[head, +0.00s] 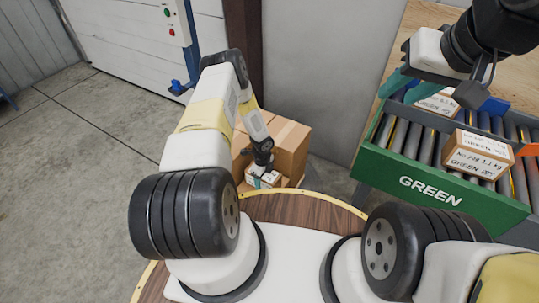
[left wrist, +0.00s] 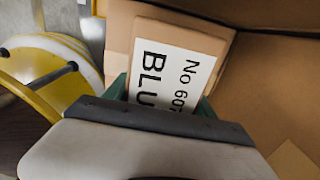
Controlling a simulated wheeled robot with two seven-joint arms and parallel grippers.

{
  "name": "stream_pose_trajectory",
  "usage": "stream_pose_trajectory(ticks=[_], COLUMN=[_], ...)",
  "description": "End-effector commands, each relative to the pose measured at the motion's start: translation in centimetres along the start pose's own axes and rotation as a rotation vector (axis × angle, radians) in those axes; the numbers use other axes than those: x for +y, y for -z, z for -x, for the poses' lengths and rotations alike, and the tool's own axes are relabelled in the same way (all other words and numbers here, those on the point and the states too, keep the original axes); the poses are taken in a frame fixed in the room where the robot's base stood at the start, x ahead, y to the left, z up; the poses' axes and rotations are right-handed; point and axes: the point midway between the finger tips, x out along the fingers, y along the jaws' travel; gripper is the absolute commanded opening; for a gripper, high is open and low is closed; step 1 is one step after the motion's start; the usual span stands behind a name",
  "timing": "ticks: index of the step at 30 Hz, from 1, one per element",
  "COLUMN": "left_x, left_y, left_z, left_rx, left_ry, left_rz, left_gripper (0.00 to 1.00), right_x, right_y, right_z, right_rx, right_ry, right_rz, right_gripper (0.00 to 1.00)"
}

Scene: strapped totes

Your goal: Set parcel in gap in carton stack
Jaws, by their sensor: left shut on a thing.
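My left gripper (head: 263,170) is low at the carton stack (head: 290,146), shut on a small brown parcel (head: 266,178) with a white label. In the left wrist view the parcel (left wrist: 178,62) shows between green fingers, its label reading "No 607" and "BLU", the rest cut off by the gripper. Brown carton faces stand close around it. Whether it rests on anything is hidden. My right gripper (head: 408,88) is over the conveyor at the upper right; its teal fingers look apart, with no parcel clearly held.
A roller conveyor with a green side marked GREEN (head: 430,194) stands at the right. It carries labelled parcels, one near the front (head: 470,155) and another (head: 438,104) behind. A wall and dark post (head: 275,60) stand behind the stack. Open floor (head: 80,170) lies left.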

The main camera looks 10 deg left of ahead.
Motion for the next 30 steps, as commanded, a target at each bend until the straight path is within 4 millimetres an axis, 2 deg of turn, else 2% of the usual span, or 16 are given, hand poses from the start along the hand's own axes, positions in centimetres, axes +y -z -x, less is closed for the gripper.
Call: stream_pose_trajectory(ticks=[3,4,7,16,20,23,30], left_x=[0.0,0.0,0.0,0.0,0.0,-0.1,-0.1], left_y=[0.0,0.0,0.0,0.0,0.0,0.0,-0.1], left_z=[-0.2,-0.3,-0.2,-0.2,0.6,2.2,7.5], left_rx=[0.0,0.0,0.0,0.0,0.0,-0.001,-0.001], left_ry=[0.0,0.0,0.0,0.0,0.0,0.001,0.002], left_rz=[0.0,0.0,0.0,0.0,0.0,0.0,0.001], left_gripper=[0.07,0.66,0.85,0.85,0.85,0.85,0.85], right_x=[0.0,0.0,0.0,0.0,0.0,0.0,0.0], right_y=[0.0,0.0,0.0,0.0,0.0,0.0,0.0], right_z=[0.0,0.0,0.0,0.0,0.0,0.0,0.0], right_rx=[0.0,0.0,0.0,0.0,0.0,0.0,0.0], right_ry=[0.0,0.0,0.0,0.0,0.0,0.0,0.0], right_rz=[0.0,0.0,0.0,0.0,0.0,0.0,0.0], right_gripper=[0.36,0.36,0.36,0.36,0.36,0.36,0.36])
